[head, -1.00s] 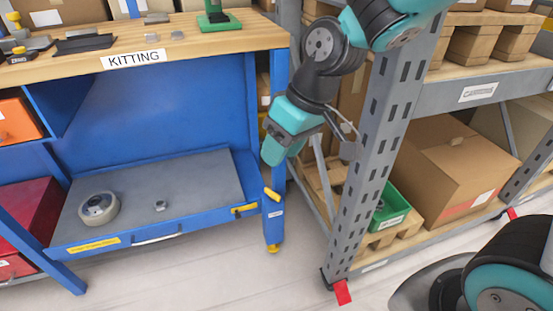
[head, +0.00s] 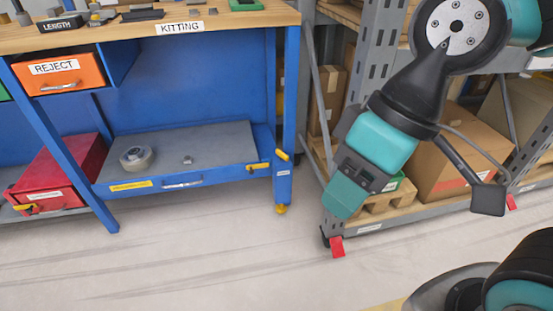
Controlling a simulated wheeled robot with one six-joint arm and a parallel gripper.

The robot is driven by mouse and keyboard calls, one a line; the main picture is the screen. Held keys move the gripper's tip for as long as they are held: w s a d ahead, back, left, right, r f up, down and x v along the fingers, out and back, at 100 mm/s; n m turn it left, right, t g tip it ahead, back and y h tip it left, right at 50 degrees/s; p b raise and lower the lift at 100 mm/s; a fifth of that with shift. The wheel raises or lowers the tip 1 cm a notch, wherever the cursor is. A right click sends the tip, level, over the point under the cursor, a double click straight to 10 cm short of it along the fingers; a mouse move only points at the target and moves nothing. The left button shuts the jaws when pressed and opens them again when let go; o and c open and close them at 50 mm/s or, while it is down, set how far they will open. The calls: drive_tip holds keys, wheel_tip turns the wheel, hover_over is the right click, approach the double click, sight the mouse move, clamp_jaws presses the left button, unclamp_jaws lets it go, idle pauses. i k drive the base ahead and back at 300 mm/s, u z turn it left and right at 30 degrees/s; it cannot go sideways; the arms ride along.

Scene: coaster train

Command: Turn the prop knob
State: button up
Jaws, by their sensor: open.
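A small yellow knob or lever (head: 282,155) sticks out at the right leg of the blue bench, near the lower shelf's corner. I cannot tell for sure if it is the prop knob.
The grey rack upright and its red foot (head: 337,247) stand close behind my gripper. Cardboard boxes (head: 455,155) fill the rack. A roll of tape (head: 136,157) lies on the drawer top. A red box (head: 65,175) stands at left. The floor (head: 200,260) in front is clear.

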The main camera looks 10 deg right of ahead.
sight(282, 157)
drive_tip(key=u, duration=0.65)
drive_tip(key=i, duration=1.2)
drive_tip(key=z, duration=0.2)
